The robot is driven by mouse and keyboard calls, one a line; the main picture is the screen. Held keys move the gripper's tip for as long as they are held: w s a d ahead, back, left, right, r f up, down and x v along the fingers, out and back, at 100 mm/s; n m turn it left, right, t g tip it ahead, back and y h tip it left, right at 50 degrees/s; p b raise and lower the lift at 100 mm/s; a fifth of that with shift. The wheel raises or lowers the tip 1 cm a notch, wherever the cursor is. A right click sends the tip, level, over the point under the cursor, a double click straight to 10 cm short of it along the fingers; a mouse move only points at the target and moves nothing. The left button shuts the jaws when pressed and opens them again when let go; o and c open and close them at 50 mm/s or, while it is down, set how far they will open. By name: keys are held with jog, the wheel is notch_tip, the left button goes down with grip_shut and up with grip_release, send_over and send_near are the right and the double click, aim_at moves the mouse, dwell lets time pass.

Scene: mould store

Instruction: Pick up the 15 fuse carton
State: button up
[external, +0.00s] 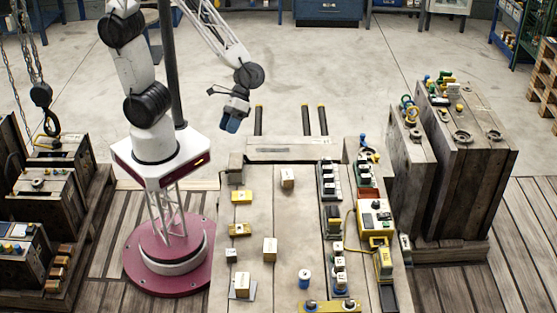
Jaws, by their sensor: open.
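Several small tan cartons are on the pale work table (262,210). One carton (287,178) stands near the far side, one (270,250) is around the middle, and one (242,286) is near the front on a grey plate. Their markings are too small to read, so I cannot tell which is the 15 fuse carton. My gripper (229,126) is open, high above and beyond the table's far left, well apart from every carton. Nothing shows between its fingers.
Yellow blocks (241,196) and a small white block (231,253) lie along the table's left side. A blue-and-white cylinder (305,278) stands near the front. Rows of switchgear and a yellow device (375,217) fill the right side. Tall wooden crates (458,165) stand to the right.

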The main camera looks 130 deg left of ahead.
jog(key=w+a+f+n+t+h, duration=0.2)
jog(key=w+a+f+n+t, duration=0.25)
jog(key=a+f+n, duration=0.4)
jog(key=n+t+y, duration=0.2)
jog(key=n+t, duration=0.3)
jog(key=n, duration=0.2)
send_near(287, 170)
jog(key=x, duration=0.2)
jog(key=shift+w+f, duration=0.3)
jog(key=shift+x, duration=1.35)
jog(key=shift+x, duration=2.55)
jog(key=shift+s+d+f, duration=0.1)
jog(key=shift+s+d, duration=0.05)
jog(key=shift+d, duration=0.05)
